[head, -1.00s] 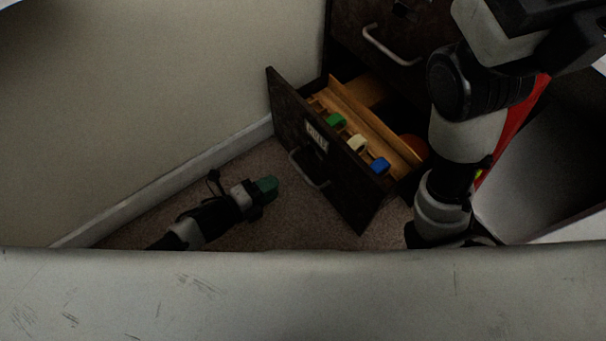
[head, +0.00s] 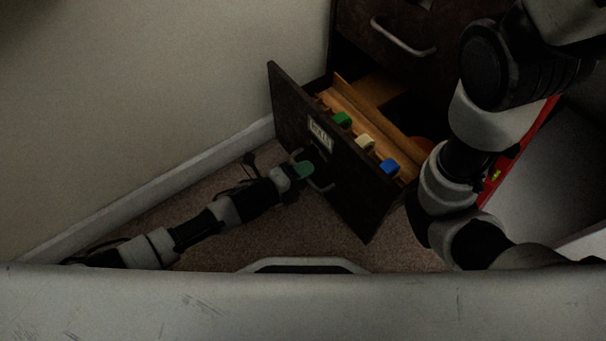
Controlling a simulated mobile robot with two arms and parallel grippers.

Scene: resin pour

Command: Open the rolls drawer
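The rolls drawer (head: 345,185) is a dark wooden drawer with a small white label. It stands pulled out from the cabinet (head: 390,62). Its curved metal handle (head: 322,187) is on the front. Inside, a wooden rack holds a green block (head: 343,118), a cream block (head: 365,143) and a blue block (head: 389,167). My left gripper (head: 303,169) has its green fingertips at the handle, overlapping it. I cannot tell whether the fingers are closed around it. My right arm crosses the right side; its gripper is not visible.
Another drawer with a metal handle (head: 403,38) is shut above. A red-edged white bin (head: 556,170) stands at the right. A wall and baseboard (head: 150,184) border the left. A pale scuffed surface fills the bottom.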

